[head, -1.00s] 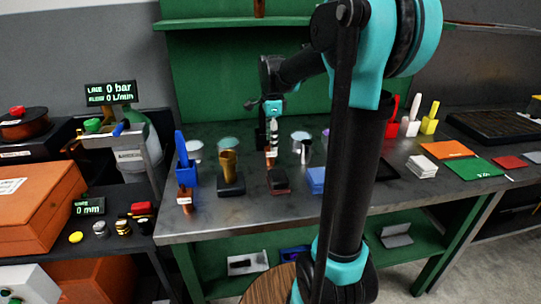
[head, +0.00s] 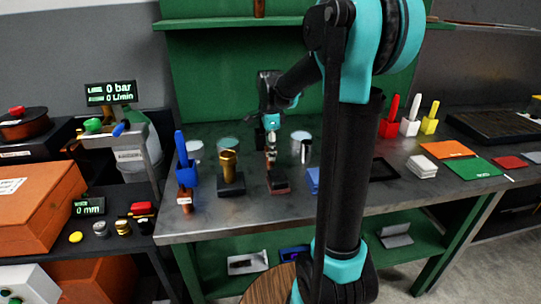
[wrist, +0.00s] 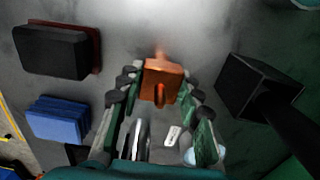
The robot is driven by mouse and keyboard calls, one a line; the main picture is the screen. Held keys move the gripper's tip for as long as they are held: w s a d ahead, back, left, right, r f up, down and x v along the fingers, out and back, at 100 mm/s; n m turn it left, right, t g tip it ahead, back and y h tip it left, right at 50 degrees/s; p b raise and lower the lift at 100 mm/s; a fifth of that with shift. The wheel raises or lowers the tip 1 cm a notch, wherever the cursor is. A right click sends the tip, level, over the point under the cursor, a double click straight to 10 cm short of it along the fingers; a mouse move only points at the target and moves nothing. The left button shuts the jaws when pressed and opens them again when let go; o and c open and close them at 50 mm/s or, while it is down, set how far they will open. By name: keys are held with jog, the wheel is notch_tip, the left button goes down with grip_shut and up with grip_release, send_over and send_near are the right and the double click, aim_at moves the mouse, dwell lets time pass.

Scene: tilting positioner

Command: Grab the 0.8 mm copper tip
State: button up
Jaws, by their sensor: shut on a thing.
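My gripper (wrist: 158,84) is shut on a copper-coloured block with a short rounded stub, the copper tip (wrist: 163,73), in the wrist view. The block lies between the two fingertips, above the grey bench top. The copper piece is too small there to make out clearly. No size marking on it is readable.
A blue stack (wrist: 60,118) lies on the other side.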

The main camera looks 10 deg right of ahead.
grip_shut()
